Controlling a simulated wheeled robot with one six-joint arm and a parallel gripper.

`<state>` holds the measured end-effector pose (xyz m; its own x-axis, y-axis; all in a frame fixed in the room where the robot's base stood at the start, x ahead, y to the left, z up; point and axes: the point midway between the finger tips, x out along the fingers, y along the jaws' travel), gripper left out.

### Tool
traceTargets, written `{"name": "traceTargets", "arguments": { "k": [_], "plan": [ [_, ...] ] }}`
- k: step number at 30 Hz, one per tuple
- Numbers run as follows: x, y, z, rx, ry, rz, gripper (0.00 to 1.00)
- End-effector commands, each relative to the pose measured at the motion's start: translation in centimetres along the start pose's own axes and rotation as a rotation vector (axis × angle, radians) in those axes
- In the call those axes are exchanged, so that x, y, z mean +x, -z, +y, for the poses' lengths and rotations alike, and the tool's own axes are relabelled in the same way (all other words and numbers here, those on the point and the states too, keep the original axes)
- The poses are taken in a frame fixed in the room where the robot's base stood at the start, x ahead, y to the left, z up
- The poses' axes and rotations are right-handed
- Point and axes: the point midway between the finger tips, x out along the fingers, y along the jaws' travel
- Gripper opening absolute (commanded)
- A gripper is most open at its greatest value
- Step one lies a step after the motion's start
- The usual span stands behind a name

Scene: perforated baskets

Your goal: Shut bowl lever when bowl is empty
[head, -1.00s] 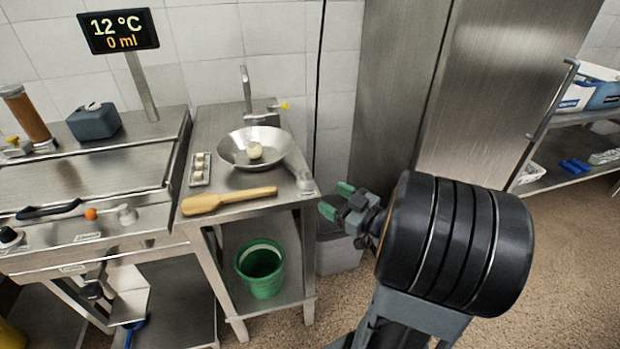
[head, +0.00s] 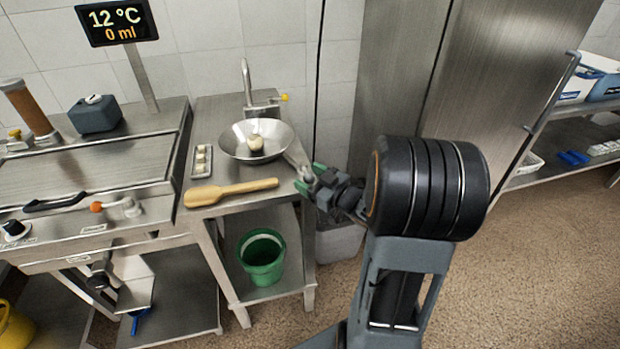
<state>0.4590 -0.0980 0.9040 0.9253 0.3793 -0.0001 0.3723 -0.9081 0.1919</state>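A shallow metal bowl (head: 230,143) sits on the small steel table and holds a pale round lump (head: 256,142), so it is not empty. A grey metal lever (head: 298,160) slopes down from the bowl's right side toward the table's right edge. My gripper (head: 310,178) is at the lever's lower end, with its two green fingertips apart. The lever end appears between or just beside the fingertips; I cannot tell whether they touch it.
A tap with a yellow handle (head: 283,97) stands behind the bowl. A wooden paddle (head: 230,192) and a small tray of pale pieces (head: 201,161) lie on the table. A green bucket (head: 262,262) stands on the shelf below. A display (head: 117,22) reads 12 °C, 0 ml.

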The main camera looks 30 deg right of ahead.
Motion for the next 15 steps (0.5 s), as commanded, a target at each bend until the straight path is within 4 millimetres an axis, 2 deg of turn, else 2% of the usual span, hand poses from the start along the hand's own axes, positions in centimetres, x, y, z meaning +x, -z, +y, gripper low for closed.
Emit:
{"name": "traceTargets", "arguments": {
  "k": [1, 12, 15],
  "plan": [
    [-0.01, 0.0, 0.0, 0.0, 0.0, 0.0, 0.57],
    [-0.02, 0.01, -0.01, 0.0, 0.0, 0.0, 0.22],
    [-0.02, 0.01, -0.02, 0.0, 0.001, 0.0, 0.15]
  ]
}}
